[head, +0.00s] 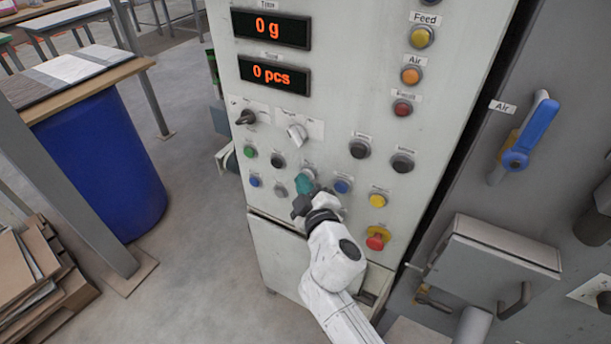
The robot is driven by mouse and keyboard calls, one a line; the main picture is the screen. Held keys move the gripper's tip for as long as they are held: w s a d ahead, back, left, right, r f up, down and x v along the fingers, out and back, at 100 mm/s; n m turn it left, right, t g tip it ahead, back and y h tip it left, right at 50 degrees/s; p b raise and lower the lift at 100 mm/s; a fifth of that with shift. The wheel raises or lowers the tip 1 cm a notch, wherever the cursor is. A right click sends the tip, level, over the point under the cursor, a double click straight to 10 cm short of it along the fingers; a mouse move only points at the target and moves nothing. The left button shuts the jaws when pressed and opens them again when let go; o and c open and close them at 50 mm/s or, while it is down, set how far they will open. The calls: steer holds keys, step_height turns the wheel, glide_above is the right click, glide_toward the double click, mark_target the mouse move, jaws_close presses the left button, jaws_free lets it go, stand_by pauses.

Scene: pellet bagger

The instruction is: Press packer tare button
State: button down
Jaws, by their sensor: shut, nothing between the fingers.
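The packer's pale control panel (335,100) fills the middle of the head view. It carries several small push buttons: green (249,152), black (278,160), blue (255,181), grey (280,190), another blue (342,186), yellow (377,200) and two larger black ones (360,149). Their labels are too small to read, so I cannot tell which is tare. My gripper (305,187) is shut and empty, close in front of the lower button rows. A teal shape shows at its tip; contact with the panel cannot be told. My gripper and wrist hide part of the panel behind them.
The displays (270,29) read 0 g and 0 pcs. Two selector knobs (297,133) sit above the buttons. A red emergency stop (377,238) is right of my wrist. A blue valve handle (530,130) and grey box (490,255) stand right; a blue drum (100,160) stands left.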

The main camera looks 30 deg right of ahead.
steer(key=shift+s+a+b, duration=0.35)
steer(key=shift+s+a, duration=0.1)
steer(key=shift+a, duration=0.1)
steer(key=shift+a, duration=0.1)
steer(key=shift+s+a+b, duration=0.4)
steer(key=shift+s+a, duration=0.15)
steer(key=shift+a, duration=0.25)
steer(key=shift+s+a+b, duration=0.4)
steer(key=shift+s+a, duration=0.15)
steer(key=shift+a, duration=0.25)
steer(key=shift+s+a+b, duration=0.4)
steer(key=shift+s+a, duration=0.15)
steer(key=shift+a, duration=0.25)
